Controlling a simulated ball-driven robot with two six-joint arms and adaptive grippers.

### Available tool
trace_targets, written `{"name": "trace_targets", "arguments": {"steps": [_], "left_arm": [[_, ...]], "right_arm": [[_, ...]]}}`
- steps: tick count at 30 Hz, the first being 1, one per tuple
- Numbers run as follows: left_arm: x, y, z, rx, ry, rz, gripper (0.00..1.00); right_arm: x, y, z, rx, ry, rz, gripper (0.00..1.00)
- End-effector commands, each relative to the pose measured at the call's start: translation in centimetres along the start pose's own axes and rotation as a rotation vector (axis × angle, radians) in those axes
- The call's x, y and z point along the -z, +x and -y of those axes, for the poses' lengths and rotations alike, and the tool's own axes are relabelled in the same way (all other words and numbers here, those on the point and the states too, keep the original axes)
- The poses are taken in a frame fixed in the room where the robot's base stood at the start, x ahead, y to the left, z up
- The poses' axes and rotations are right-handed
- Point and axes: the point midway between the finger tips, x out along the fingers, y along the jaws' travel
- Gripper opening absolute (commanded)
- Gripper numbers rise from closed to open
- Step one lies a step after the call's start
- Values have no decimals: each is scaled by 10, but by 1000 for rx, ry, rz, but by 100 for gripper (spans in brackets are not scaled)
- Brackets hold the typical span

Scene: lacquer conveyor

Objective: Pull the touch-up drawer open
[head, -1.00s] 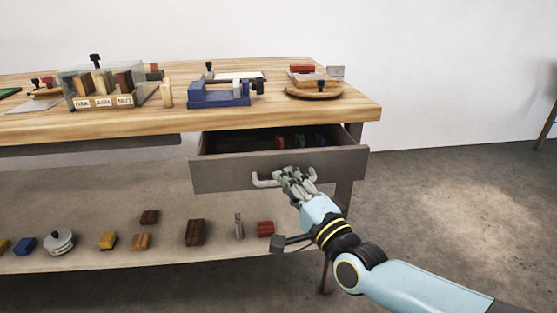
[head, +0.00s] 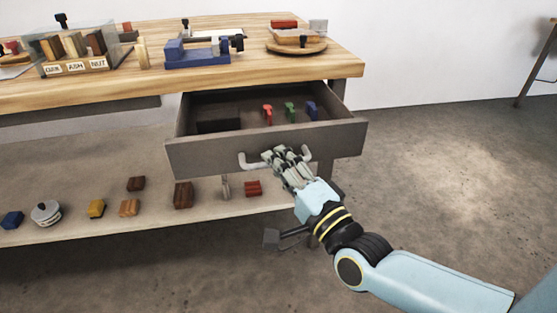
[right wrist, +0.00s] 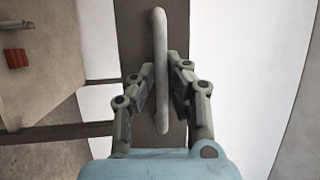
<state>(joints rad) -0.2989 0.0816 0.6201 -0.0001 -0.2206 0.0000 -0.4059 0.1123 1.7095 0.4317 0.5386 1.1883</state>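The touch-up drawer (head: 205,158) is grey-brown and hangs under the bench top at the right. It is pulled well out, and its inside shows from above. Its pale bar handle (head: 250,163) is on the front; it also shows upright in the right wrist view (right wrist: 161,75). My right gripper (head: 276,158) is at the handle, with its fingers on both sides of the bar (right wrist: 157,75). It appears shut on the bar, though a small gap seems to show beside the left finger. My left gripper is not in view.
In the drawer are a dark block (head: 218,120) and red (head: 267,113), green (head: 290,110) and blue (head: 312,110) items. The wooden bench top (head: 130,87) holds a blue vise (head: 195,55) and a round board (head: 296,47). Several blocks lie on the lower shelf. The floor at right is clear.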

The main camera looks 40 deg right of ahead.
Motion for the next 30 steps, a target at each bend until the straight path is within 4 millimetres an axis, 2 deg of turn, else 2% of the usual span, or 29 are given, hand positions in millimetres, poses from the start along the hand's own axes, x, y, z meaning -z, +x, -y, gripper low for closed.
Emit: {"name": "trace_targets", "arguments": {"steps": [1,5,6,13,16,20,27,30], "left_arm": [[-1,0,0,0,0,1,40],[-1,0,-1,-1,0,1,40],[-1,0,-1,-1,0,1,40],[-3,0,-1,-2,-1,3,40],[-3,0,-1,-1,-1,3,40],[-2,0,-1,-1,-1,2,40],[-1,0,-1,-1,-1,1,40],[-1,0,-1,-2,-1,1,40]], "right_arm": [[0,-1,-2,-5,-1,1,16],[0,0,-1,-1,0,0,33],[0,0,0,-1,1,0,34],[0,0,1,2,1,0,34],[0,-7,0,1,2,-1,34],[0,-28,0,-2,1,0,34],[0,-83,-1,-3,2,-1,34],[0,-100,0,-2,0,0,34]]}}
